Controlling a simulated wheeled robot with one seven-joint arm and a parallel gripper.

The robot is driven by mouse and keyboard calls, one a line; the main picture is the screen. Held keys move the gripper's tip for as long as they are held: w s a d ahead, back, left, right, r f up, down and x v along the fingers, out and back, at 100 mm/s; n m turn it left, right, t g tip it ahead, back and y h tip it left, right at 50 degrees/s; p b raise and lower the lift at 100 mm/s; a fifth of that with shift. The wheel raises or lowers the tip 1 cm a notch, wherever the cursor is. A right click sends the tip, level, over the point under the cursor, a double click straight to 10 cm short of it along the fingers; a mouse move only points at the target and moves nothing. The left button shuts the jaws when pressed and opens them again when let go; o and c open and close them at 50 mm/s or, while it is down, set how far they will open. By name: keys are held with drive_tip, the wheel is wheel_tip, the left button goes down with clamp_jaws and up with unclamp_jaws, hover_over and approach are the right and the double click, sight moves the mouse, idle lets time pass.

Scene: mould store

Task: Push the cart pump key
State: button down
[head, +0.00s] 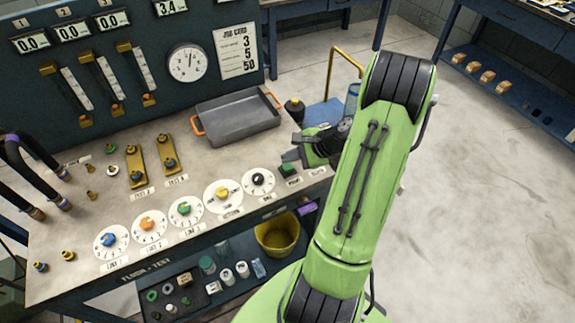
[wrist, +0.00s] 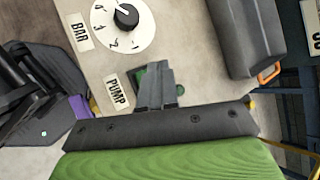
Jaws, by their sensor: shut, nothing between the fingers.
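The green pump key (head: 288,169) sits at the right front corner of the bench top, by its small label. In the wrist view a green part of the key (wrist: 142,76) shows beside and behind my fingers, next to the PUMP label (wrist: 117,92). My gripper (head: 294,154) is shut and empty, pointing down close over the key. In the wrist view my gripper's closed fingertips (wrist: 158,72) cover much of the key. I cannot tell whether they touch it.
The black BAR dial (head: 258,180) is left of the key. A grey tray with orange handles (head: 236,120) lies behind it. A dark knob (head: 294,108) stands near the tray's right side. A yellow bucket (head: 278,237) is on the shelf below. Open floor lies to the right.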

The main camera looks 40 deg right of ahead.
sight(290, 168)
drive_tip(key=shift+r, duration=0.1)
wheel_tip(290, 168, up, 6)
drive_tip(key=p, duration=0.6)
drive_tip(key=shift+a, duration=0.1)
